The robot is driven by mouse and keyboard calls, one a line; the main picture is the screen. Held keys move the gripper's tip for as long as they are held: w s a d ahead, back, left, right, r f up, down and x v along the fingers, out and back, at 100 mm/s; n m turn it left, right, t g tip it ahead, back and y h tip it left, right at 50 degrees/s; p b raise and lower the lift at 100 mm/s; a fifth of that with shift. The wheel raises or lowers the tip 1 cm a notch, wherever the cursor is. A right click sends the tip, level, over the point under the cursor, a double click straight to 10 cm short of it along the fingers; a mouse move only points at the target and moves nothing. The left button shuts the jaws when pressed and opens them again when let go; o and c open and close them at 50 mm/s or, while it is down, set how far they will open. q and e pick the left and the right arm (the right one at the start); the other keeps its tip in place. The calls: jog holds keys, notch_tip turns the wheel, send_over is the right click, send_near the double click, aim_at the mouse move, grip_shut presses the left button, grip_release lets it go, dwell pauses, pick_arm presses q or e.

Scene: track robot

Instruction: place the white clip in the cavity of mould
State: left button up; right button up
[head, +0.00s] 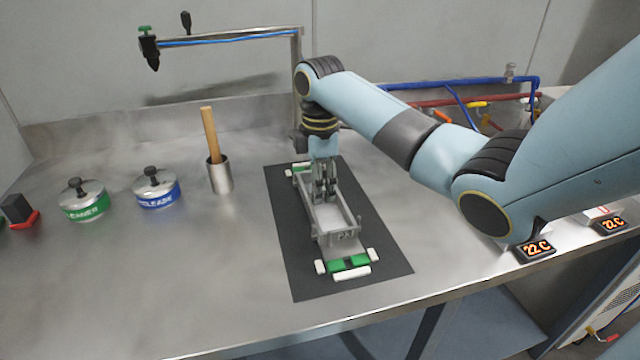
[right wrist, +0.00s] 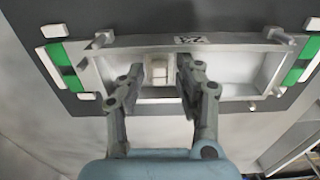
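The mould (head: 343,239) is a long grey open tray on a dark mat; it also shows in the right wrist view (right wrist: 215,42). The white clip (right wrist: 158,72) shows in the right wrist view inside the mould's cavity, left of its middle. My right gripper (head: 325,194) points down into the mould. In the right wrist view its fingers (right wrist: 160,70) stand apart on either side of the clip, with a narrow gap on the right. Whether the left finger touches the clip is unclear. In the head view the fingers hide the clip. My left gripper is out of view.
The dark mat (head: 290,265) carries green and white blocks (head: 349,263) at both mould ends. A metal cup with a wooden stick (head: 220,176), a blue-labelled tin (head: 157,189) and a green-labelled tin (head: 84,200) stand left. The front-left bench is clear.

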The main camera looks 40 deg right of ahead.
notch_tip(320, 180, up, 12)
jog(key=p, duration=0.2)
jog(key=shift+r, duration=0.2)
jog(key=shift+f, duration=0.1)
dwell(0.6)
